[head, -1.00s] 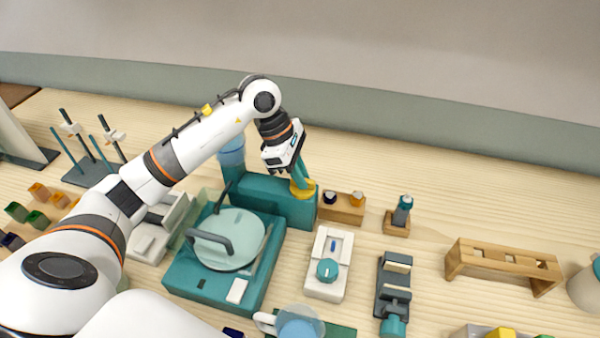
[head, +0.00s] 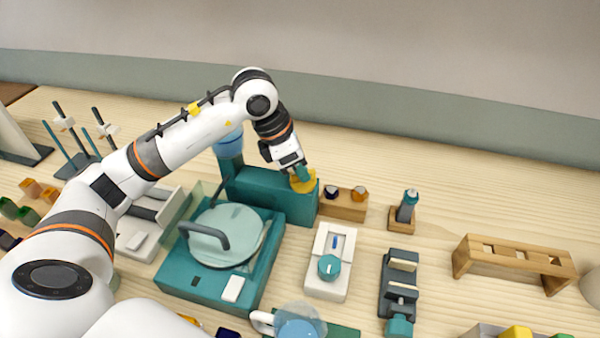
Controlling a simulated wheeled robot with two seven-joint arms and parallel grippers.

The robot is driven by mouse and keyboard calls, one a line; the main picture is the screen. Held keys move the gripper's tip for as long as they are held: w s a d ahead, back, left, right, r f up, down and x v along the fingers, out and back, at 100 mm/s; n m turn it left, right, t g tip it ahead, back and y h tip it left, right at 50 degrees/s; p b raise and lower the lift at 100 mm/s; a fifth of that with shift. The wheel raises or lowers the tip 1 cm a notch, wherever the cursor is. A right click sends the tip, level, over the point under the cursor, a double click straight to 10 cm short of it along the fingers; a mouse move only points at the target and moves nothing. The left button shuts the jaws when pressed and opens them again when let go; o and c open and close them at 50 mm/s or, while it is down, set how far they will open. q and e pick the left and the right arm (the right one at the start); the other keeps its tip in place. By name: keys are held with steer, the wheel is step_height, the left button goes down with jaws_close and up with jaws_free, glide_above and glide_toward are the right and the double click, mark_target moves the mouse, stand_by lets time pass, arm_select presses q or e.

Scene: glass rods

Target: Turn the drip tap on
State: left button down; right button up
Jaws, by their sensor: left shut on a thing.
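The drip tap's yellow handle (head: 304,186) sits at the right end of a teal block (head: 265,192) behind the round plate. My left gripper (head: 301,174) reaches down onto the handle from above and is shut on it. The fingers hide part of the handle, so its exact turn cannot be told. A blue vessel (head: 229,142) stands at the block's left end, partly behind my arm. My right gripper is not in view.
A teal machine with a round plate (head: 228,236) stands in front of the block. A small wooden holder (head: 345,207) is close right of the handle. A white device with a teal knob (head: 328,267) is in front. Open table lies behind and right.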

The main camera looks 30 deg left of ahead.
arm_select(q)
steer(key=n+y+b, duration=0.1)
steer(key=n, duration=0.2)
steer(key=n+t+y+b, duration=0.1)
steer(key=n+b, duration=0.1)
steer(key=n, duration=0.1)
steer(key=shift+d, duration=0.2)
steer(key=n+y+b, duration=0.1)
steer(key=n, duration=0.2)
steer(key=shift+n+y+b, duration=0.3)
steer(key=shift+d+n+y+b, duration=0.1)
steer(key=shift+n+y+b, duration=0.35)
steer(key=shift+n, duration=0.75)
steer(key=shift+r, duration=0.1)
steer(key=c, duration=1.4)
jaws_free()
steer(key=shift+c, duration=0.2)
steer(key=shift+s, duration=0.1)
steer(key=p+v, duration=0.2)
steer(key=v, duration=1)
